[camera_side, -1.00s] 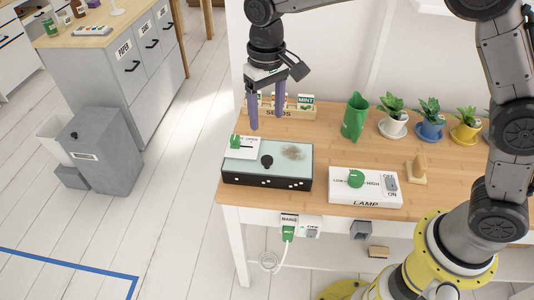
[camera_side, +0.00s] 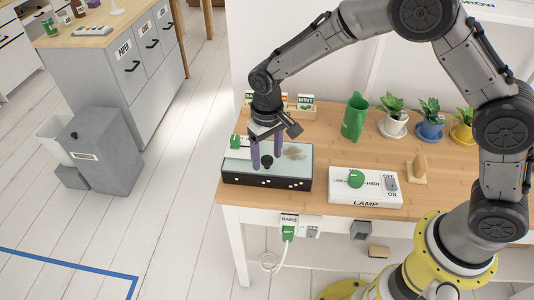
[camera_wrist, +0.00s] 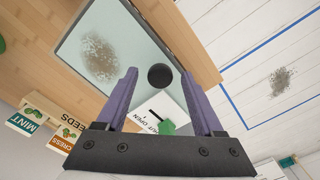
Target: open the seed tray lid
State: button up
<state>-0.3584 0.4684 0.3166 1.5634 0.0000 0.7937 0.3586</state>
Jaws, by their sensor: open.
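The seed tray (camera_side: 235,178) is a dark box at the left front of the desk. Its pale glassy lid (camera_side: 300,163) lies flat and closed on top, with a round black knob (camera_side: 267,161) in the middle. A brownish smudge shows on or under the lid in the wrist view (camera_wrist: 99,57). My gripper (camera_side: 266,167) is open and points down, its two purple fingers on either side of the knob. In the wrist view the knob (camera_wrist: 159,77) sits between the fingertips (camera_wrist: 159,73). I cannot tell whether either finger touches it.
A white plate with a green handle and "OPEN" lettering (camera_wrist: 165,113) sits at the tray's back left corner. A seed-packet rack (camera_side: 304,106) stands behind. A lamp control box (camera_side: 365,187) is to the right, with a green watering can (camera_side: 354,117) and potted plants (camera_side: 430,118) behind.

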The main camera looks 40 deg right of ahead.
grip_shut()
dwell(0.3)
dwell(1.1)
